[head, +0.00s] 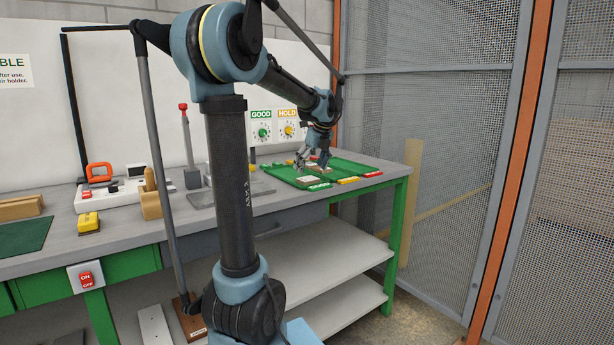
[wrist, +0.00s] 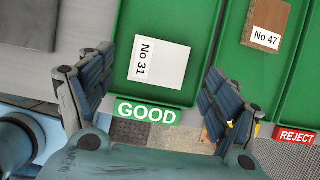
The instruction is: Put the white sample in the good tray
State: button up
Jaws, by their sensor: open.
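The white sample (wrist: 165,68), labelled No 31, lies flat inside the green good tray (wrist: 200,35) in the wrist view. The tray's GOOD label (wrist: 147,112) is on its near edge. My gripper (wrist: 158,64) is open, with its fingers apart on either side of the sample and nothing held between them. In the head view my gripper (head: 313,160) hangs low over the green trays at the right end of the bench.
A red-handled clamp (head: 186,140) stands upright on the bench (head: 130,237).

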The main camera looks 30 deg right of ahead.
jog(key=v, duration=0.8)
jog(key=shift+f, duration=0.1)
